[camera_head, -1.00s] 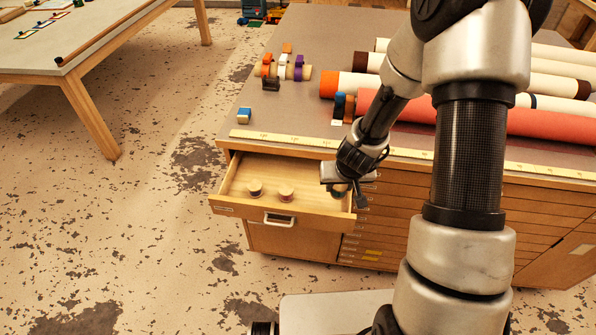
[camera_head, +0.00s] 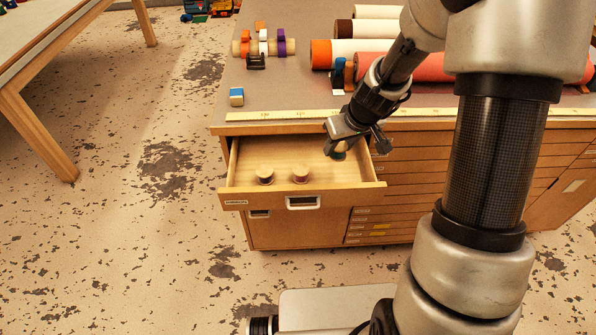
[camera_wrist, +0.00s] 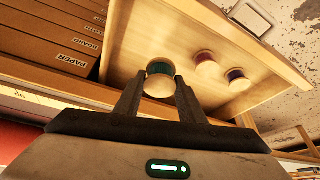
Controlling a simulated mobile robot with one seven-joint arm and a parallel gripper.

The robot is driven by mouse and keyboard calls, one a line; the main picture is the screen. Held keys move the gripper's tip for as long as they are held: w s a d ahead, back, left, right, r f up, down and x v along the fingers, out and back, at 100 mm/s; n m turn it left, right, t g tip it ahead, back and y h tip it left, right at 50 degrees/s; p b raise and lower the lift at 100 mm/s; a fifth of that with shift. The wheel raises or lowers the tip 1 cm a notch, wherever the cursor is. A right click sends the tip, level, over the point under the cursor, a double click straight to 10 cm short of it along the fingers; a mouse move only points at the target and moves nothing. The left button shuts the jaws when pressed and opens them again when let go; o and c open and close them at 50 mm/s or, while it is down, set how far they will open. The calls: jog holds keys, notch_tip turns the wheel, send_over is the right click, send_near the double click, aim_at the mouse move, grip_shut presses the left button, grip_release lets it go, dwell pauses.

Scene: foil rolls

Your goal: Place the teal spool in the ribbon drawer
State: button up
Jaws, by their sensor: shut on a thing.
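The teal spool (camera_wrist: 160,68) has pale wooden end discs and a dark teal middle. My gripper (camera_wrist: 159,78) is shut on it, one finger on each side. In the head view the spool (camera_head: 338,154) shows just below my gripper (camera_head: 341,143), over the right part of the open ribbon drawer (camera_head: 250,192). I cannot tell whether the spool touches the drawer floor. The drawer is pale wood, pulled out at the cabinet's left end; its label is too small to read in the head view.
Two other spools stand in the drawer, left (camera_head: 265,176) and middle (camera_head: 300,174). The drawer's back left floor is bare. On the cabinet top lie a yellow ruler strip (camera_head: 280,115), a blue-and-white block (camera_head: 237,96), tape rolls and long paper rolls (camera_head: 430,68).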

aim_at(332, 174)
jog(key=shift+w+f+n+y+b, duration=0.35)
jog(key=shift+n+b, duration=0.25)
jog(key=shift+b, duration=0.65)
jog(key=b, duration=0.1)
jog(key=r+n+b, duration=0.1)
jog(key=b, duration=0.1)
jog(key=shift+s+r+n+g, duration=0.3)
jog(key=shift+s, duration=0.1)
jog(key=shift+s+d+r+n+y+b, duration=0.1)
jog(key=shift+s+r+n+y+b, duration=0.25)
jog(key=shift+b, duration=0.4)
notch_tip(332, 174, down, 9)
jog(key=shift+f+b, duration=0.15)
jog(key=shift+b, duration=1.05)
jog(key=shift+f, duration=0.2)
jog(key=o, duration=1)
jog(key=shift+r, duration=0.1)
jog(key=shift+o, duration=0.2)
